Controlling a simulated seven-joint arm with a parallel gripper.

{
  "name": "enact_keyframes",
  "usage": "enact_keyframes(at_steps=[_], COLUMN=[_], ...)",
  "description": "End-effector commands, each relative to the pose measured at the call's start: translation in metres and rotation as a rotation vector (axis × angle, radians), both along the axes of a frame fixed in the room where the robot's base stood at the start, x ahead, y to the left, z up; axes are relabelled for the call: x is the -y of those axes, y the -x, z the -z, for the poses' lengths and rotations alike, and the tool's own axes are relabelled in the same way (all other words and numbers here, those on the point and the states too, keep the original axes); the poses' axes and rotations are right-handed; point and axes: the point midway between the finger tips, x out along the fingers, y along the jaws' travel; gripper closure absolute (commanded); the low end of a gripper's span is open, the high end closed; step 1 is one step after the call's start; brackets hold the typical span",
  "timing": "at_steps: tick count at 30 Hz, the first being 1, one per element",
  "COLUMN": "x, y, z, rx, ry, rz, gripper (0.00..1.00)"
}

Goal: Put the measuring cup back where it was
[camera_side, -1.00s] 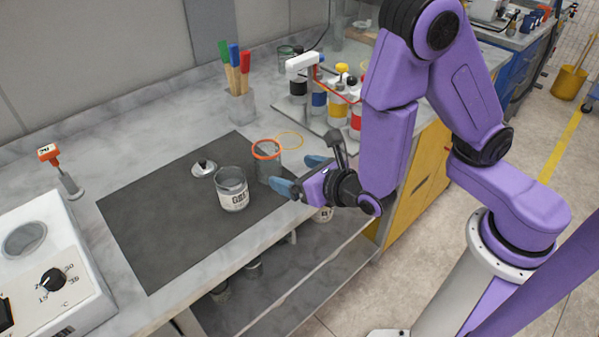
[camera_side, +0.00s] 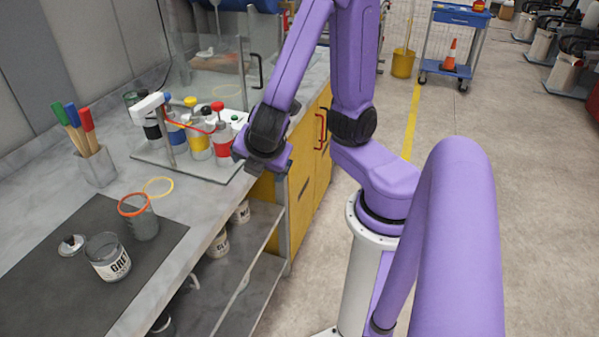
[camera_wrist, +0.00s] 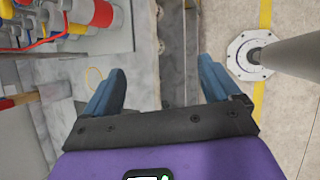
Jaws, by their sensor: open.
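A grey see-through cup (camera_side: 143,224) with an orange rim, which seems to be the measuring cup, stands upright on the dark mat (camera_side: 60,300) in the side view. A grey open can (camera_side: 107,258) with a white label stands in front of it, apart from my gripper. My gripper is to the right of the cup, beside the counter's front edge; in the side view its fingers are hidden behind the wrist. In the wrist view my gripper (camera_wrist: 162,76) has its two blue fingers wide apart with nothing between them.
A rack of colored bottles (camera_side: 195,135) stands close left of my gripper. A yellow ring (camera_side: 158,187) lies behind the cup, a lid (camera_side: 72,244) left of the can. A holder (camera_side: 98,168) has colored-handled tools. Yellow cabinets (camera_side: 305,150) and open floor lie right.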

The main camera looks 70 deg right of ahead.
Motion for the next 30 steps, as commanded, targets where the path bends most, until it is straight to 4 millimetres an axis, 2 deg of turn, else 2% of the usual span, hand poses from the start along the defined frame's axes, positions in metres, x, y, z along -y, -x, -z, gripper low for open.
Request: enact_keyframes(at_steps=[3, 6, 12, 16, 30], x=[-0.005, -0.014, -0.031, -0.035, -0.035], y=[0.036, 0.063, 0.094, 0.100, 0.100], z=[-0.006, -0.013, -0.027, -0.031, -0.030], rx=[-0.078, -0.146, -0.240, -0.260, -0.261], ry=[-0.212, -0.365, -0.560, -0.596, -0.594], rz=[0.182, 0.305, 0.447, 0.472, 0.473], gripper=[0.10, 0.10, 0.10, 0.10, 0.10])
